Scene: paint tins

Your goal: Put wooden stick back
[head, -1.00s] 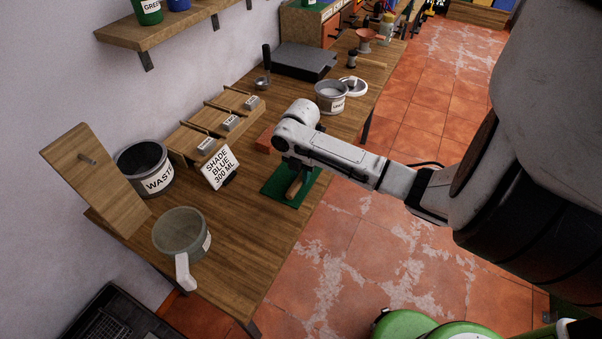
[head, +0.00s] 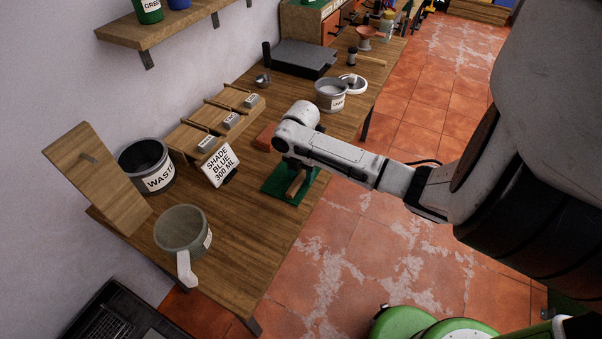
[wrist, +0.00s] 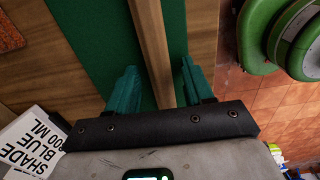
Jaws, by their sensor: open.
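The wooden stick (head: 297,184) lies on a green mat (head: 272,184) near the front edge of the workbench. In the wrist view the stick (wrist: 152,45) runs lengthwise between the teal fingers of my gripper (wrist: 158,87). The fingers are open, one on each side, with a gap to the stick on both sides. Whether the fingertips are down at stick height is hard to tell. In the head view my wrist hides part of the mat and most of my gripper.
A shade card (head: 219,165) stands left of the mat, with a red brick (head: 265,136) behind it. A grey-green jug (head: 181,232), a waste tin (head: 146,167) and a wooden rack (head: 187,138) stand further left. A white paint tin (head: 330,96) stands beyond my wrist.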

